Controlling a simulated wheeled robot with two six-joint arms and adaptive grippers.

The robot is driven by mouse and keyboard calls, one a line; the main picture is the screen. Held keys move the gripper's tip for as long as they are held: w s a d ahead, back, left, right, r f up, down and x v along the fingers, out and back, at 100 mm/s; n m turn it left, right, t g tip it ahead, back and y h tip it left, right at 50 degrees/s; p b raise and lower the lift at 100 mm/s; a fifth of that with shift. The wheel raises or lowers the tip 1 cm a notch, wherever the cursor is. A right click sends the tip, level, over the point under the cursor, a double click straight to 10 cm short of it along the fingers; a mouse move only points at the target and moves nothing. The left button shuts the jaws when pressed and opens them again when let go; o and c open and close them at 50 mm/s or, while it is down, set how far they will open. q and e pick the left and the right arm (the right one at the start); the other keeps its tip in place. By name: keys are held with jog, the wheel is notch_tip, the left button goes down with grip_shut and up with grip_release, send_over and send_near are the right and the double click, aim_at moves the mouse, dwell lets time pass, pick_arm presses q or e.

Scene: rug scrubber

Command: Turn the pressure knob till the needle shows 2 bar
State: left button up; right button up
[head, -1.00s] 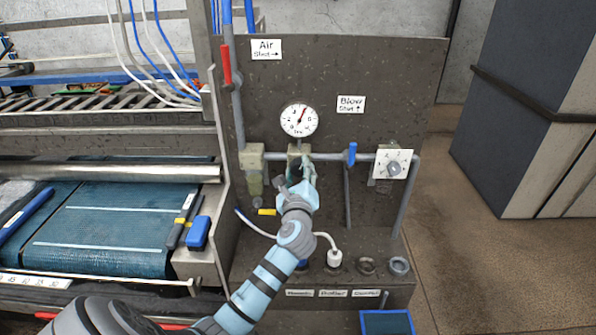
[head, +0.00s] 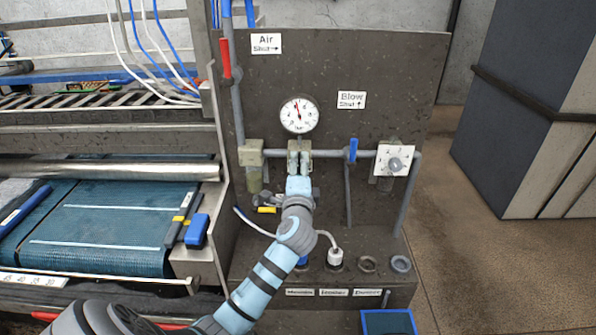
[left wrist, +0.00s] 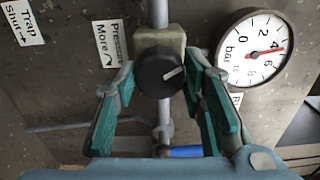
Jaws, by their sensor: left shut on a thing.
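The black pressure knob (left wrist: 161,72) with a white pointer line sits on a pale valve block, beside a "Pressure More" label. My left gripper (head: 299,158) is in front of that block below the gauge. In the left wrist view its green-padded fingers (left wrist: 161,74) are on both sides of the knob, shut on it. The gripper hides the knob in the head view. The white round pressure gauge (head: 299,115) is above; it also shows turned in the left wrist view (left wrist: 252,58). Its red needle points close to 4, slightly past it. My right gripper is not in view.
A blue-handled valve (head: 351,150) and a white dial plate (head: 394,161) are to the right on the same pipe. A red lever (head: 226,60) is at the upper left. A yellow handle (head: 267,210) is below left of the gripper. A white hose crosses below.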

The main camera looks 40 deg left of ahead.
pick_arm(q)
jog(key=n, duration=0.1)
jog(key=n+b, duration=0.1)
jog(key=n, duration=0.2)
jog(key=shift+f+n+b, duration=0.25)
jog(key=shift+n+b, duration=0.05)
jog(key=shift+b, duration=0.05)
jog(key=shift+n+b, duration=0.7)
jog(key=shift+n, duration=1.2)
jog(key=o, duration=1.2)
jog(key=shift+r, duration=0.1)
jog(key=shift+c, duration=0.2)
